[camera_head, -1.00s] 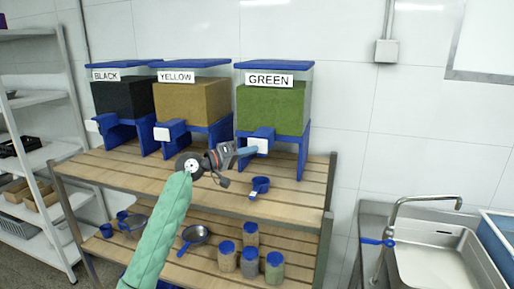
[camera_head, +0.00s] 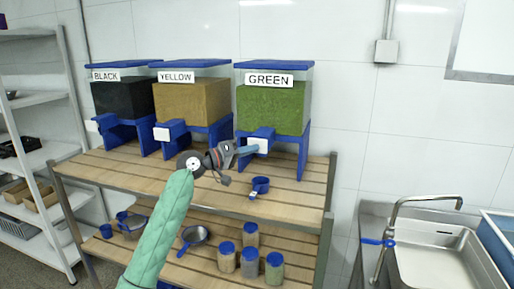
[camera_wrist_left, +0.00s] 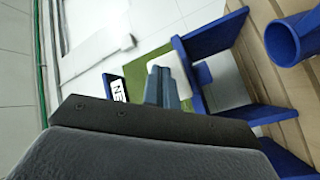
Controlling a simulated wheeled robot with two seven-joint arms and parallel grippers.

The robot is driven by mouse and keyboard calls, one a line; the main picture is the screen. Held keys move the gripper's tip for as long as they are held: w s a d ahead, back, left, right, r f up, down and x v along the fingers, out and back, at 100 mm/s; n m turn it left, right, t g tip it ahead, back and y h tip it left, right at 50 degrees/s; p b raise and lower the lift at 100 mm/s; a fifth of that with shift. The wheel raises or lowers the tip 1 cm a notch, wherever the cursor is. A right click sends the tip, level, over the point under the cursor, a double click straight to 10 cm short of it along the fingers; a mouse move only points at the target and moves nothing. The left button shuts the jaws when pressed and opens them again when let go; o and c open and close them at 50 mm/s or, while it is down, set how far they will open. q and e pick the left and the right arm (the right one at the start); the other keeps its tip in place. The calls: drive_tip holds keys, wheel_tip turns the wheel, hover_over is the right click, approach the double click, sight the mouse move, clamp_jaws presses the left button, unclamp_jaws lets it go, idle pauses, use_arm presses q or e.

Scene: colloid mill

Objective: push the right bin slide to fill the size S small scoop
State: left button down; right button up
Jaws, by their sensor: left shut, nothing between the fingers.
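The right bin, labelled GREEN (camera_head: 272,108), stands on blue legs on the wooden table and holds green material. Its slide has a white front plate (camera_head: 257,146) below the bin; the plate also shows in the left wrist view (camera_wrist_left: 168,75). My left gripper (camera_head: 247,150) is shut and empty, its fingertips at the slide's white plate, touching or very close. In the left wrist view the closed fingers (camera_wrist_left: 162,88) point at the plate. A small blue scoop (camera_head: 260,186) sits on the table in front of the bin; whether it holds anything is unclear. My right gripper is not in view.
Bins labelled BLACK (camera_head: 122,98) and YELLOW (camera_head: 192,103) stand to the left. The lower shelf holds several lidded jars (camera_head: 250,262), a pan-like scoop (camera_head: 196,235) and blue cups. A sink (camera_head: 435,255) is at the right. The table's right front is clear.

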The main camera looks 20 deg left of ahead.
use_arm(q)
drive_tip(key=shift+w, duration=0.95)
idle(1.1)
drive_tip(key=shift+s, duration=0.15)
idle(0.3)
drive_tip(key=shift+s, duration=1.25)
drive_tip(key=shift+s+f, duration=0.1)
drive_tip(key=s, duration=0.4)
drive_tip(key=shift+s+a, duration=0.1)
drive_tip(key=shift+s, duration=0.3)
